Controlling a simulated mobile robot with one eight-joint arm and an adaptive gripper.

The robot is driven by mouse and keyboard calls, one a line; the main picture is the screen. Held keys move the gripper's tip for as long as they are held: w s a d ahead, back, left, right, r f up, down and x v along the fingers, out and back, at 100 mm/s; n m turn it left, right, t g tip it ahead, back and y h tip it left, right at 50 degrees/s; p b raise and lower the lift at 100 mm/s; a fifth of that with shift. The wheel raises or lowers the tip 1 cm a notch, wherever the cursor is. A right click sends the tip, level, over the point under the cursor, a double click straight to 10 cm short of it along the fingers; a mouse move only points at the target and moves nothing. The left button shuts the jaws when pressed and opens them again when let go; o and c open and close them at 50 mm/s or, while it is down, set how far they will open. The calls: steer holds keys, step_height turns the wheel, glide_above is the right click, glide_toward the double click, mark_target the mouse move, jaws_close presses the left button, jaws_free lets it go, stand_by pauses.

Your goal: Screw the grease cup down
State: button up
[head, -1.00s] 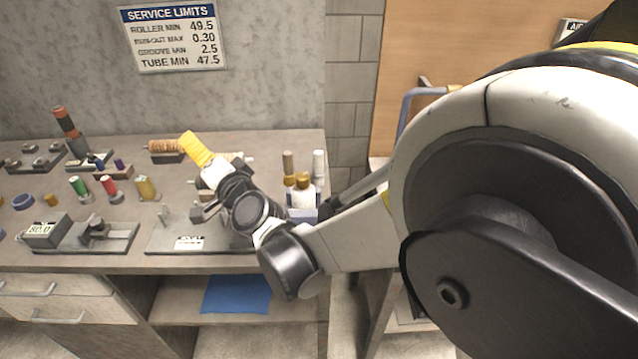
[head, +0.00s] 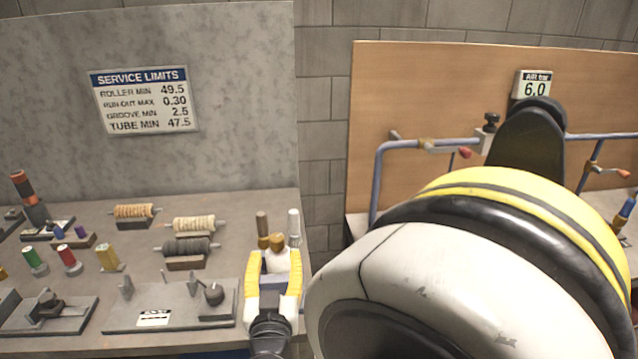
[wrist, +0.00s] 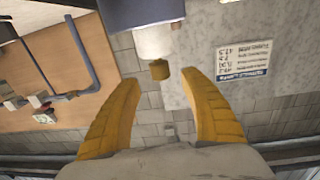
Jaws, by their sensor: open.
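My gripper (head: 275,254) has yellow fingers spread wide and empty, at the right end of the bench. A white bottle (head: 280,262) with a brown-gold cap shows between the fingers in the head view. In the wrist view, whose picture is upside down, the white body (wrist: 154,42) and brass-coloured cap (wrist: 160,70) show just beyond the gap between my fingertips (wrist: 160,80). The cap is not gripped. I cannot tell which thing is the grease cup.
A brown-handled tool (head: 262,224) and a pale one (head: 294,224) stand behind the bottle. Wound rollers (head: 194,224) and a grey fixture plate (head: 130,318) lie to the left. A wooden panel (head: 450,80) with blue pipes (head: 377,180) stands at right. My arm hides much of it.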

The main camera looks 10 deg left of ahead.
mark_target(277, 247)
steer(key=w, duration=0.4)
steer(key=shift+w+a+b, duration=0.25)
steer(key=shift+a+b, duration=0.1)
steer(key=shift+b, duration=0.05)
steer(key=shift+w+a, duration=0.15)
steer(key=shift+w, duration=0.45)
jaws_close()
